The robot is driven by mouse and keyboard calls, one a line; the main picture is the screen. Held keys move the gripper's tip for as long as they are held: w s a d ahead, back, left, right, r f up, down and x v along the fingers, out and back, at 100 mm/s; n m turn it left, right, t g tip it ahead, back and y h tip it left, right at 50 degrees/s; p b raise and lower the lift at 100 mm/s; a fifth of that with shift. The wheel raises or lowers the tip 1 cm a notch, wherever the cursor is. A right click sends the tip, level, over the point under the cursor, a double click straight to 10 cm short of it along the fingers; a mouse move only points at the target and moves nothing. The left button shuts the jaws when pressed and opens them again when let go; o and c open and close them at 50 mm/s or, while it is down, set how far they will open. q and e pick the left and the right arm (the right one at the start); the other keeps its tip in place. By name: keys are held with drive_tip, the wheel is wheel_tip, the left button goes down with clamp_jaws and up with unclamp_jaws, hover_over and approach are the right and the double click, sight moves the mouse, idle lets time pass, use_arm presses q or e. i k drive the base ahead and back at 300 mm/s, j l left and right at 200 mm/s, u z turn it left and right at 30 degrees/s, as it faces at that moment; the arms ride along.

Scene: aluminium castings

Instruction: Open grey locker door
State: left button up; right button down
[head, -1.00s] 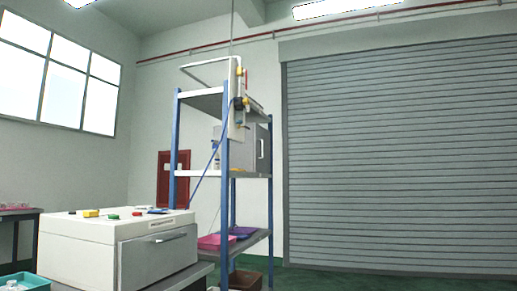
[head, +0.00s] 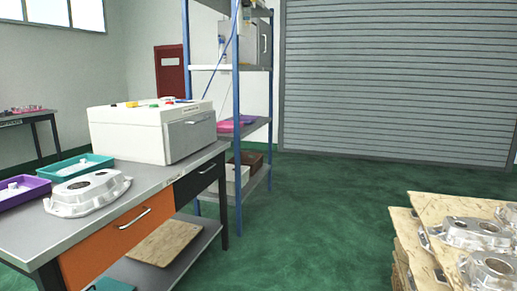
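A grey locker (head: 240,42) with a door and an upright handle (head: 264,43) stands on a shelf of the blue-post rack. Neither of my grippers shows in the head view.
A workbench (head: 80,208) at left holds a white box (head: 130,137) with a grey front, a casting (head: 88,192), and teal (head: 68,168) and purple trays (head: 22,190). Castings lie on wooden boards (head: 440,205) at right. Green floor (head: 310,225) between is clear.

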sight(264, 28)
drive_tip(key=i+j, duration=0.1)
drive_tip(key=i, duration=0.35)
drive_tip(key=i+j+z, duration=0.1)
drive_tip(key=i, duration=0.35)
drive_tip(key=i+j, duration=0.1)
drive_tip(key=i, duration=0.35)
drive_tip(key=i+l+z, duration=0.1)
drive_tip(key=i+z, duration=0.15)
drive_tip(key=i, duration=0.6)
drive_tip(key=i+z, duration=0.25)
drive_tip(key=i, duration=0.6)
drive_tip(key=i+u, duration=0.2)
drive_tip(key=i, duration=0.3)
drive_tip(key=i+l+u, duration=0.15)
drive_tip(key=i, duration=0.35)
drive_tip(key=i+l+u, duration=0.2)
drive_tip(key=i, duration=0.3)
drive_tip(key=i+l+u, duration=0.7)
drive_tip(key=l, duration=0.3)
drive_tip(key=i+l, duration=0.1)
drive_tip(key=l, duration=0.25)
drive_tip(key=i+l+u, duration=0.1)
drive_tip(key=l, duration=0.3)
drive_tip(key=i+l+u, duration=0.1)
drive_tip(key=l, duration=0.25)
